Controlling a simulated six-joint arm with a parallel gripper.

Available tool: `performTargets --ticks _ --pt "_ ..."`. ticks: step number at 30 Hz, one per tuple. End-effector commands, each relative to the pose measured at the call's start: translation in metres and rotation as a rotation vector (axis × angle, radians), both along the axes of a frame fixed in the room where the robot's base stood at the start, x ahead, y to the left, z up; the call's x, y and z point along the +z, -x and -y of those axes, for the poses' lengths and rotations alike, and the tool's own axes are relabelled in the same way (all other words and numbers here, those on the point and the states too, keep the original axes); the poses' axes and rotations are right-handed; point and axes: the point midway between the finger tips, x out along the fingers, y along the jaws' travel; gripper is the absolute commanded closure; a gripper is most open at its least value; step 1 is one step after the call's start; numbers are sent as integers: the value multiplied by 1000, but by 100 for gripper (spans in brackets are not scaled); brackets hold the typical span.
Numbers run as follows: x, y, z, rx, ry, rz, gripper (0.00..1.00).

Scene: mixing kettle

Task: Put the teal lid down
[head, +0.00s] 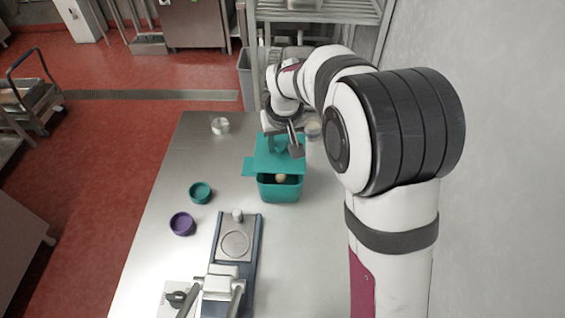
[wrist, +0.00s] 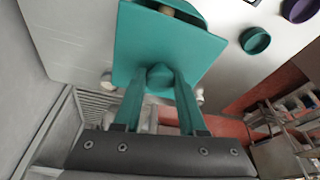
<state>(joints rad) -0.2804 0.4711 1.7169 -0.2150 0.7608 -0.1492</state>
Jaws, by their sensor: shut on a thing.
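The teal lid (head: 278,157) is a flat square plate with a knob. My gripper (head: 284,146) is shut on that knob; in the wrist view the fingers of my gripper (wrist: 159,88) stand on either side of it, with the lid (wrist: 160,42) beyond them. The lid hangs over the back part of the teal box (head: 279,192). The front of the box is uncovered, and a pale round thing (head: 281,178) shows inside. In the wrist view, a piece of the box (wrist: 190,12) shows past the lid's edge. Whether lid and box touch is unclear.
A teal dish (head: 200,192) and a purple dish (head: 182,223) stand left of the box. A blue-framed device (head: 236,243) is in front. Pale round dishes (head: 220,126) (head: 313,129) stand toward the back.

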Motion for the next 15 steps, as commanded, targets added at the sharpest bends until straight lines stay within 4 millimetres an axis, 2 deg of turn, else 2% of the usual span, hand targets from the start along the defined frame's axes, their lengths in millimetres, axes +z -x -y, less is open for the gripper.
performTargets --ticks 10,13,15 --pt "0 -4 -4 9 0 1 100" --pt "-3 -21 -21 51 2 0 100" --pt "-7 -38 -41 100 4 0 100"
